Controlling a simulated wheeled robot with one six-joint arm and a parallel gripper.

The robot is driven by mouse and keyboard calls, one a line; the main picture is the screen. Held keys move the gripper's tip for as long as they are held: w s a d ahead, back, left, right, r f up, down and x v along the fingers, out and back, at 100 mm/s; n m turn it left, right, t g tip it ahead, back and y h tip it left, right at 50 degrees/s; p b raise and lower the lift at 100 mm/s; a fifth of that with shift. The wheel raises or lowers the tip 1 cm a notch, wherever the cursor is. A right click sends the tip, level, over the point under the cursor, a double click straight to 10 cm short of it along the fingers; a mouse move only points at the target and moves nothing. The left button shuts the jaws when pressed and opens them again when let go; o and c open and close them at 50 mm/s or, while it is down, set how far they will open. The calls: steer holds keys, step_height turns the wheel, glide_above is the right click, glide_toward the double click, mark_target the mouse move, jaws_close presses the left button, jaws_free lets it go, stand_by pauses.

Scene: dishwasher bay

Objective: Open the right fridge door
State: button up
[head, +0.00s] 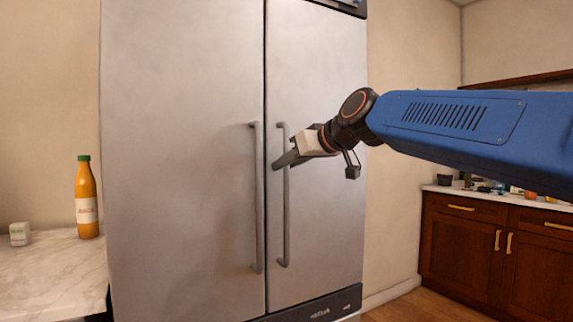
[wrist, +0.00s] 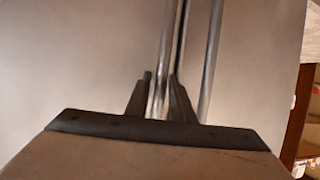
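The right fridge door (head: 325,90) is a grey metal panel and looks shut. Its long vertical handle (head: 286,220) stands just right of the seam, and it also shows in the wrist view (wrist: 211,55). My gripper (head: 277,164) reaches in from the right and covers part of this handle in the head view. In the wrist view my gripper's two fingers (wrist: 160,78) are apart. The left door's handle (wrist: 166,40) lines up between them, while the right handle passes outside the right finger. I cannot tell whether the fingers touch either handle.
The left fridge door (head: 185,120) is shut, with its handle (head: 257,210) close beside the right one. A marble counter (head: 50,270) with a juice bottle (head: 86,200) stands left. A wooden cabinet (head: 470,245) stands right, with open floor (head: 430,304) before it.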

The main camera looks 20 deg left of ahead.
steer(key=shift+a, duration=0.1)
steer(key=shift+c, duration=0.4)
jaws_close()
